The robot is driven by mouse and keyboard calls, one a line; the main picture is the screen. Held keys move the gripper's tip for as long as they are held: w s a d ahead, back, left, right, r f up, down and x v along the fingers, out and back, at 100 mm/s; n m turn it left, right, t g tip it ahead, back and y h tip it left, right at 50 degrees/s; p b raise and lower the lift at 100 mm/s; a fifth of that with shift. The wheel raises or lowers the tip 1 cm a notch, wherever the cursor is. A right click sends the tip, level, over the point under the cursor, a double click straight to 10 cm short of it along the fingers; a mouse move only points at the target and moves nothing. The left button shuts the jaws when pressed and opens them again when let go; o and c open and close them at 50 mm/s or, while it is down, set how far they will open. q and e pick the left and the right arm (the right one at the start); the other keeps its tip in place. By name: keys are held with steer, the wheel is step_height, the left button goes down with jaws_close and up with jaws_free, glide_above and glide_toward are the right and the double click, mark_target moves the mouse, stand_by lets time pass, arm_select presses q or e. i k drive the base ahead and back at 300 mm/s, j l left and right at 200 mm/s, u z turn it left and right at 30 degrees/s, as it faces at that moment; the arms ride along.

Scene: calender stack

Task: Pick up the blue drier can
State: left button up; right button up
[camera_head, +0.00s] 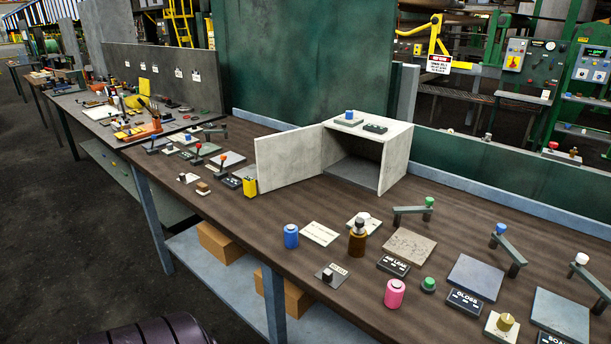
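A small blue can (291,236) stands upright on the brown workbench (240,218), near its front edge. A white card (320,234) lies just to its right. Nothing covers the can, and no gripper is near it. Neither of my grippers shows in the head view. A dark ridged rounded shape at the bottom left edge is cut off by the frame.
A white open-door cabinet (395,160) stands behind the can. A brown bottle (357,240), a pink can (394,293) and a black switch plate (331,275) are nearby. A yellow can (250,187) stands left. Several levers and plates fill the right side.

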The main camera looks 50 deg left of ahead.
mark_target(290, 230)
steer(key=u, duration=1.75)
